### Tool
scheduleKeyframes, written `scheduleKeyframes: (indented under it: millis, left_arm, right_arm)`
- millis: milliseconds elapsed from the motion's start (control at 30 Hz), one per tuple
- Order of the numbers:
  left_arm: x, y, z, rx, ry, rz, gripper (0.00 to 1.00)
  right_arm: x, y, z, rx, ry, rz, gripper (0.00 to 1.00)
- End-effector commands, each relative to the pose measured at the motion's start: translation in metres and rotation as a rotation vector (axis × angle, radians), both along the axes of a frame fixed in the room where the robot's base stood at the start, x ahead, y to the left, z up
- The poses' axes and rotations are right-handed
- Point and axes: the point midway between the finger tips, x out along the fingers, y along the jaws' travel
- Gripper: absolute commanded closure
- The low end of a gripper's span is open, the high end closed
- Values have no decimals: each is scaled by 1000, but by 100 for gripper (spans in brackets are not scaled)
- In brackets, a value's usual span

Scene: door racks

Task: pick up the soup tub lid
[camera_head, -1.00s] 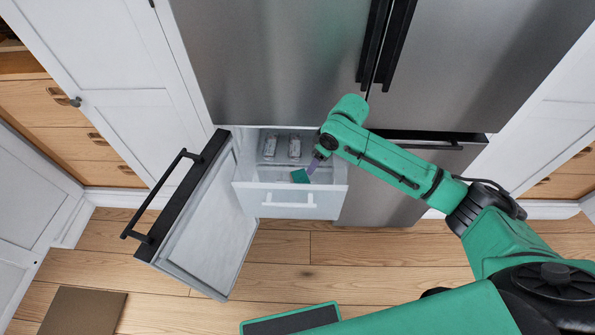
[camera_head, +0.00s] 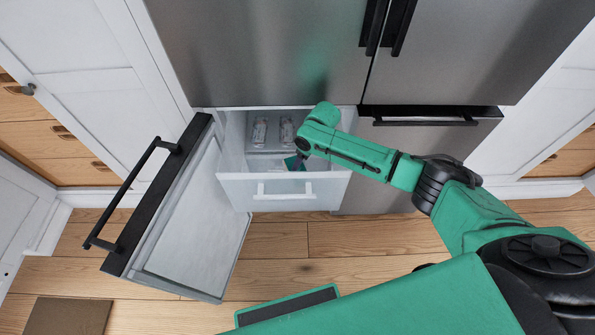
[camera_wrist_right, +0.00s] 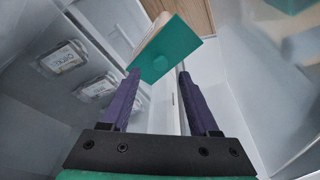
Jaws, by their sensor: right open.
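The soup tub lid is a flat teal square (camera_wrist_right: 176,47) with a small raised round spot, in the right wrist view just beyond my fingertips. A cream side, seemingly the tub (camera_wrist_right: 150,38), shows beside it. In the head view a small piece of the teal lid (camera_head: 292,163) shows inside the open drawer (camera_head: 236,189), partly hidden by my right arm. My right gripper (camera_wrist_right: 160,76) is open, its purple fingers apart with nothing between them; the lid lies ahead of the tips. My left gripper is in neither view.
The swung-open door (camera_head: 180,215) stands left of the drawer. Wooden floor in front is clear.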

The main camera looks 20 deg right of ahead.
Motion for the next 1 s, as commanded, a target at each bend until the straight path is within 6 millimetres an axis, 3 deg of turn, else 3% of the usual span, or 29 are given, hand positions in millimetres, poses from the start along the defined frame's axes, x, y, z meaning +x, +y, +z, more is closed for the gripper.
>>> scheduleKeyframes:
  millis: [167, 400, 467, 567, 600, 1000]
  left_arm:
    - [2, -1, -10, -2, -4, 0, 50]
    - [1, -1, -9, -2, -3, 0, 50]
    - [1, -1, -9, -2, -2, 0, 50]
    - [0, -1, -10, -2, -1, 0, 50]
    - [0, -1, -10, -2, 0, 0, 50]
    - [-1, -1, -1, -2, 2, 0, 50]
  right_arm:
    - [6, 6, -35, 0, 2, -1, 39]
    - [7, 7, -38, 0, 0, 0, 39]
    - [7, 6, -38, 0, 1, 0, 58]
    - [7, 7, -37, 0, 2, -1, 96]
    - [7, 7, -37, 0, 2, -1, 100]
    - [6, 6, -29, 0, 2, -2, 100]
